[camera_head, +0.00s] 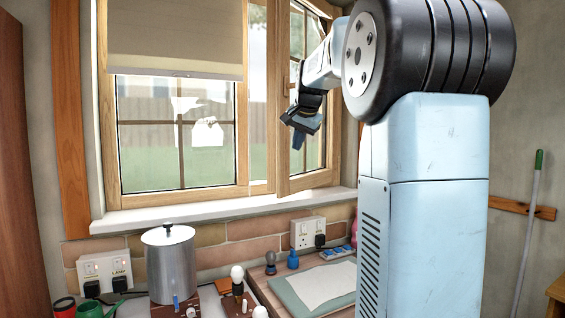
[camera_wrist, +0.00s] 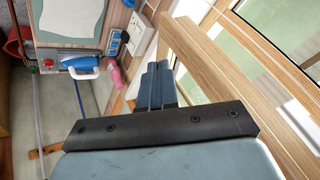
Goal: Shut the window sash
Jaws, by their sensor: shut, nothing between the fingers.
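The wooden window sash (camera_head: 281,100) is the right-hand casement. My gripper (camera_head: 298,140) is in front of the sash's glass, just right of that stile. In the wrist view my blue fingers (camera_wrist: 157,72) are together and empty. The sash's wooden edge (camera_wrist: 215,80) runs close along their right side; I cannot tell whether they touch it.
A white sill (camera_head: 210,210) runs below the window, and a roller blind (camera_head: 175,40) covers the left pane's top. A metal canister (camera_head: 170,265), sockets (camera_head: 307,233) and a board with paper (camera_head: 318,285) are below. A green-handled pole (camera_head: 530,220) leans at right.

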